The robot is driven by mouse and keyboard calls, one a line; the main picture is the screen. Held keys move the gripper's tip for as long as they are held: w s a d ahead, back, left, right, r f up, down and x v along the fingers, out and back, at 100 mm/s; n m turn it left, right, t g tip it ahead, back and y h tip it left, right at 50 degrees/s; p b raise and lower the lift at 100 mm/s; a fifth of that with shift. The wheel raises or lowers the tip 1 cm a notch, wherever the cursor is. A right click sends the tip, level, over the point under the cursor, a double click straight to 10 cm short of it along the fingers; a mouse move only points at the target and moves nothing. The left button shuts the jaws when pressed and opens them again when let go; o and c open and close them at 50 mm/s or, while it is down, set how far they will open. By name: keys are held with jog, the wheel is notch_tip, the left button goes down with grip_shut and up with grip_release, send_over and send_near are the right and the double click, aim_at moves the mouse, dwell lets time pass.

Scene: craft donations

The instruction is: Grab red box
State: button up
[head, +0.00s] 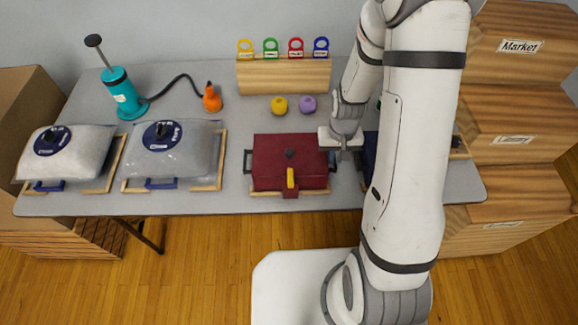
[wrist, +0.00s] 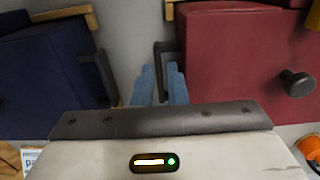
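The red box (head: 270,155) is a dark red lidded case with a dark knob on top, a yellow-handled latch at its front and black handles on its left and right sides. It sits on the table. It also shows at the right in the wrist view (wrist: 225,60). My gripper (head: 344,148) is low at the box's right side. In the wrist view, the blue fingers of my gripper (wrist: 160,75) stand on either side of the black side handle (wrist: 160,55), with little gap. I cannot tell whether they press on it.
A dark blue box (wrist: 45,75) stands close on the gripper's other side. Two clear-lidded boxes (head: 170,150) (head: 65,155), a teal pump (head: 122,95) and an orange nozzle (head: 212,98) are on the left. A wooden rack (head: 283,77) with coloured rings stands behind. Wooden crates (head: 515,95) are at the right.

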aim_at(335, 162)
jog(key=shift+d+f+p, duration=0.1)
jog(key=shift+f+p, duration=0.35)
jog(key=shift+f, duration=2.15)
jog(key=shift+c, duration=0.5)
grip_shut()
jog(key=shift+r, duration=0.1)
